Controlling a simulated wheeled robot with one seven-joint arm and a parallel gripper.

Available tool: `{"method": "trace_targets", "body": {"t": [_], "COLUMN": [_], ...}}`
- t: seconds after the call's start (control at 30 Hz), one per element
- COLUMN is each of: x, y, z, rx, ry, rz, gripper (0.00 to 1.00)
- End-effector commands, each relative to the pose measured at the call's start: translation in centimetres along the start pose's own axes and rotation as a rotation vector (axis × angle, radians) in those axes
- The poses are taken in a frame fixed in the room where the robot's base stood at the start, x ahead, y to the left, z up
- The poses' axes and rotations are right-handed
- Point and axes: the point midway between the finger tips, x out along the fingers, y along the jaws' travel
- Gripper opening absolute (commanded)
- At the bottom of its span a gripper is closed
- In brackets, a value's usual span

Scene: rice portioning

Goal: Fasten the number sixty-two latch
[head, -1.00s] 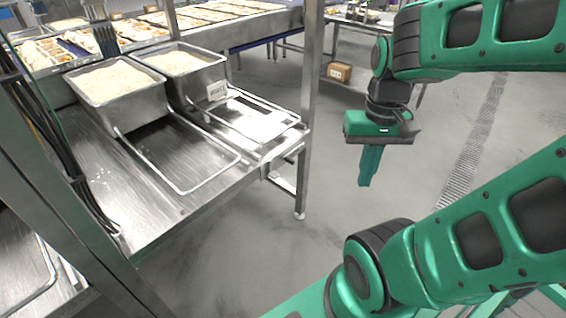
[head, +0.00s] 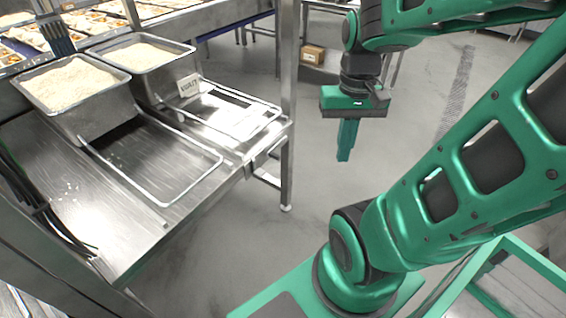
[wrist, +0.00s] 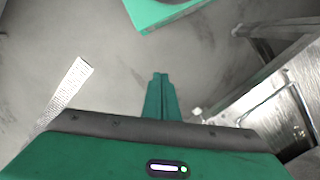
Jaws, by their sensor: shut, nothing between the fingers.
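No latch marked sixty-two can be made out in either view. A small metal bracket (head: 262,150) sits on the front right edge of the steel table (head: 110,215), too small to identify. My gripper (head: 345,152) hangs over open floor to the right of the table, fingers pointing down. Its fingers are together and hold nothing. In the wrist view my gripper (wrist: 160,78) also shows closed over grey floor, with the table's edge at the right.
Two steel pans of rice (head: 75,85) (head: 140,58) stand on the table, with wire frames (head: 205,172) in front. A small sign (head: 188,86) is unreadable. A table post (head: 288,100) stands between pans and gripper. A cardboard box (head: 313,54) lies behind. Floor around the gripper is clear.

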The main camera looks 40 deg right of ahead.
Motion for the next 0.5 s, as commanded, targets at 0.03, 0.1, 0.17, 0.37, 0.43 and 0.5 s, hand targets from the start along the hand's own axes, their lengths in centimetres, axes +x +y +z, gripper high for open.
{"method": "trace_targets", "body": {"t": [0.03, 0.1, 0.17, 0.37, 0.43, 0.5], "x": [0.5, 1.2, 2.0, 5.4, 6.9, 8.4], "y": [-0.2, -0.6, -0.8, -1.7, -1.9, -2.1], "z": [-1.1, -2.6, -3.9, -8.2, -9.5, -10.8], "rx": [0.013, 0.024, 0.035, 0.072, 0.087, 0.103], "ry": [-0.021, -0.046, -0.068, -0.143, -0.172, -0.199], "rz": [0.001, -0.004, -0.012, -0.062, -0.088, -0.118], "gripper": [0.00, 0.00, 0.00, 0.00, 0.00, 0.00]}}
